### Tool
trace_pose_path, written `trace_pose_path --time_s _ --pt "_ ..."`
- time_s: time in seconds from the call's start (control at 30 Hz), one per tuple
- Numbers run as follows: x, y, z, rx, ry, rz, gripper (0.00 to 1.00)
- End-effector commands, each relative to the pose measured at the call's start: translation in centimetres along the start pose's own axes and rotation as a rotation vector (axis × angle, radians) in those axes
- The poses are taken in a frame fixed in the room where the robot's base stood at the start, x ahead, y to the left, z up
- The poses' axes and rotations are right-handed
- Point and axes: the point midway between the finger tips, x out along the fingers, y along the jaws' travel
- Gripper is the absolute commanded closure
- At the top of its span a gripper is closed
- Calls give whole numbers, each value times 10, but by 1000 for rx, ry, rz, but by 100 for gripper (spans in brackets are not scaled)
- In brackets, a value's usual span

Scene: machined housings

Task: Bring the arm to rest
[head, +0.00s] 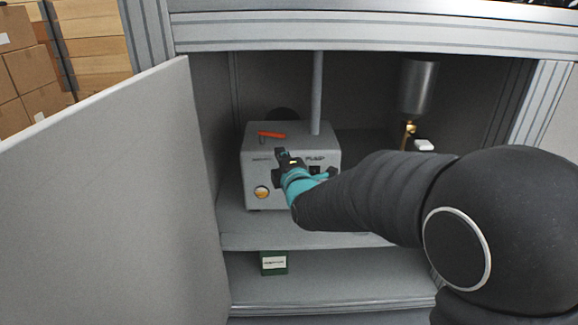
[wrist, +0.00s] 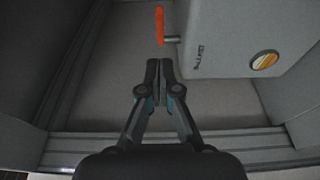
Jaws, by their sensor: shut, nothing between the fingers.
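My gripper (wrist: 159,68) is shut and empty in the wrist view, its fingertips together over the bare cabinet shelf. In the head view my gripper (head: 280,153) is in front of the grey pump box (head: 254,163), with my black-sleeved arm reaching in from the right. The pump box also shows in the wrist view (wrist: 225,35) at the upper right. An orange-red lever (head: 271,134) sits by the top of the box. In the wrist view the lever (wrist: 160,26) is just beyond the fingertips, apart from them, on a short metal stem.
A cabinet door (head: 110,185) stands open at the left. A grey pipe (head: 317,95) rises behind the pump box. A metal cylinder with a brass fitting (head: 417,88) hangs at the right. A green box (head: 273,263) is on the lower shelf (head: 340,280). Cardboard boxes (head: 28,70) stand outside, far left.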

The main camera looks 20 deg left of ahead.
Motion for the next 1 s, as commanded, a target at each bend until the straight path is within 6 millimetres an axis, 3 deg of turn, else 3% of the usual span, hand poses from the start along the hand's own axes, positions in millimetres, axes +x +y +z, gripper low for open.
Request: trace_pose_path --time_s 0.2,0.57,0.67,0.77,0.8,0.9,1.0 --pt "-32 0 10 -1 -4 -1 100" --pt "-43 -3 11 51 -1 -10 100" --pt "-44 -22 11 174 -9 -94 100" --pt "-54 -64 11 361 -49 -269 100" --pt "-62 -84 11 438 -79 -350 100" --pt "-91 -115 12 617 -172 -520 100" --pt "-128 -128 24 785 -304 -653 100"
